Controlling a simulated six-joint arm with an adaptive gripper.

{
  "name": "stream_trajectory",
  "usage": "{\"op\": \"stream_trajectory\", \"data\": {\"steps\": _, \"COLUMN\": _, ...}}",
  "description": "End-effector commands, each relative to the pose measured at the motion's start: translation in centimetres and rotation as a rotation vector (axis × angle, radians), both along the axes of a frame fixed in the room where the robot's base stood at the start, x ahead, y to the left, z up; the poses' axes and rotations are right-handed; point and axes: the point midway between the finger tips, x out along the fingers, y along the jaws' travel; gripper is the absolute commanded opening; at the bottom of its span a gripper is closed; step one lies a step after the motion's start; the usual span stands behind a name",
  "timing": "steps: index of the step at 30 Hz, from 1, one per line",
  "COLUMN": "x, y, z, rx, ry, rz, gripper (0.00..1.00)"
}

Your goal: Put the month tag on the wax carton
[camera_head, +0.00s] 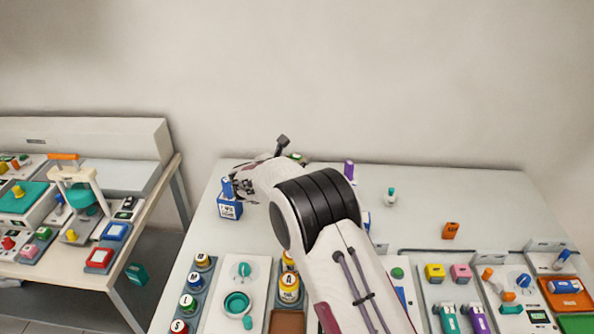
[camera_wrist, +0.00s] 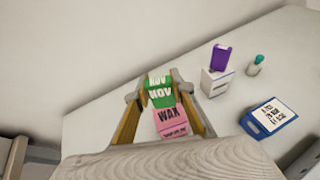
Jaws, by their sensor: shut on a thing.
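My gripper (camera_wrist: 158,86) is shut on the green month tag (camera_wrist: 160,92), marked NOV, in the wrist view. The pink wax carton (camera_wrist: 171,122), marked WAX, shows directly against the tag between the two fingers. The tag's lower edge lines up with the carton's top edge; I cannot tell whether it rests on it or is just above. In the head view my arm hides the carton, and only a bit of green (camera_head: 298,158) shows past the wrist.
A white carton (camera_wrist: 214,84) bears a purple tag (camera_wrist: 221,56), with a teal-capped bottle (camera_wrist: 256,66) beside it. A blue carton (camera_wrist: 270,117) lies nearer. Another blue carton (camera_head: 230,209) with a blue tag stands left of my wrist. An orange block (camera_head: 450,230) stands right.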

Motion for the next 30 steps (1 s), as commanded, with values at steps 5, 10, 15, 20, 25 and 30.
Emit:
{"op": "stream_trajectory", "data": {"steps": 5, "x": 0.0, "y": 0.0, "z": -0.1, "rx": 0.000, "ry": 0.000, "rz": 0.000, "gripper": 0.07}}
{"op": "stream_trajectory", "data": {"steps": 10, "x": 0.0, "y": 0.0, "z": -1.5, "rx": 0.000, "ry": 0.001, "rz": 0.000, "gripper": 0.07}}
{"op": "stream_trajectory", "data": {"steps": 15, "x": 0.0, "y": 0.0, "z": -3.2, "rx": 0.000, "ry": 0.001, "rz": 0.000, "gripper": 0.07}}
{"op": "stream_trajectory", "data": {"steps": 20, "x": 0.0, "y": 0.0, "z": -3.7, "rx": 0.001, "ry": -0.001, "rz": 0.001, "gripper": 0.07}}
{"op": "stream_trajectory", "data": {"steps": 25, "x": 0.0, "y": 0.0, "z": -3.7, "rx": 0.001, "ry": -0.001, "rz": 0.001, "gripper": 0.07}}
{"op": "stream_trajectory", "data": {"steps": 30, "x": 0.0, "y": 0.0, "z": -3.9, "rx": 0.000, "ry": 0.000, "rz": 0.001, "gripper": 0.07}}
